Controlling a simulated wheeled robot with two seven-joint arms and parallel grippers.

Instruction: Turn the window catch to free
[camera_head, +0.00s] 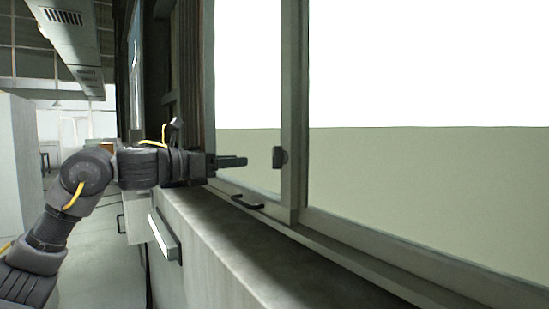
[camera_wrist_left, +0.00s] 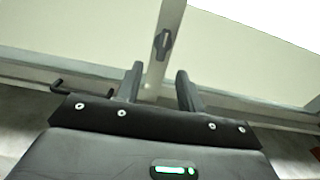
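The window catch (camera_head: 279,157) is a small dark piece on the upright frame member where the sashes meet. In the left wrist view the catch (camera_wrist_left: 163,43) looks long and narrow, lying roughly along that upright. My left gripper (camera_head: 240,161) is just left of the catch in the head view, at about the same height, with a gap between them. In the left wrist view the fingers of my left gripper (camera_wrist_left: 159,72) are apart with nothing between them, and the catch shows beyond the tips. My right gripper is in neither view.
A black bow handle (camera_head: 246,202) sits on the lower window rail, below my left gripper; it also shows in the left wrist view (camera_wrist_left: 80,90). A grey sill (camera_head: 235,240) runs under the window. A pale bar (camera_head: 163,238) juts from the wall below.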

